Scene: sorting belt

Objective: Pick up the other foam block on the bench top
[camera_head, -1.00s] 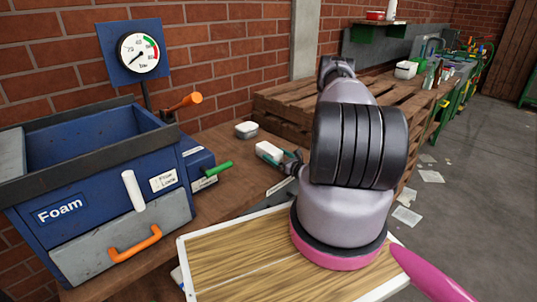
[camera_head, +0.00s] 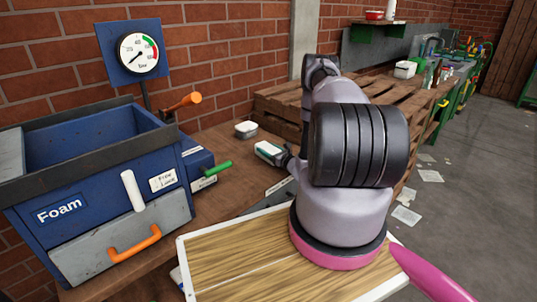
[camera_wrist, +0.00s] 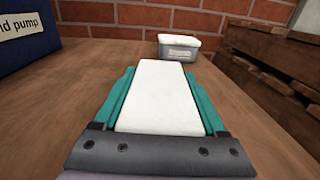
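A white foam block (camera_wrist: 160,98) lies lengthwise between the two teal fingers of my gripper (camera_wrist: 160,90) in the wrist view. A finger runs close along each long side, and no bench shows between finger and block. I cannot tell whether the fingers press on it. In the head view the white block (camera_head: 267,149) is low at the bench top (camera_head: 222,196), with my gripper (camera_head: 273,153) at it and my arm to the right. I cannot see whether the block's underside touches the bench. No second loose block shows.
A small grey tub (camera_wrist: 179,47) with white contents stands beyond the block, also in the head view (camera_head: 246,130). The blue Foam bin (camera_head: 80,190) and hand pump box (camera_head: 200,165) stand left. Wooden pallets (camera_head: 285,103) are to the right, against the brick wall.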

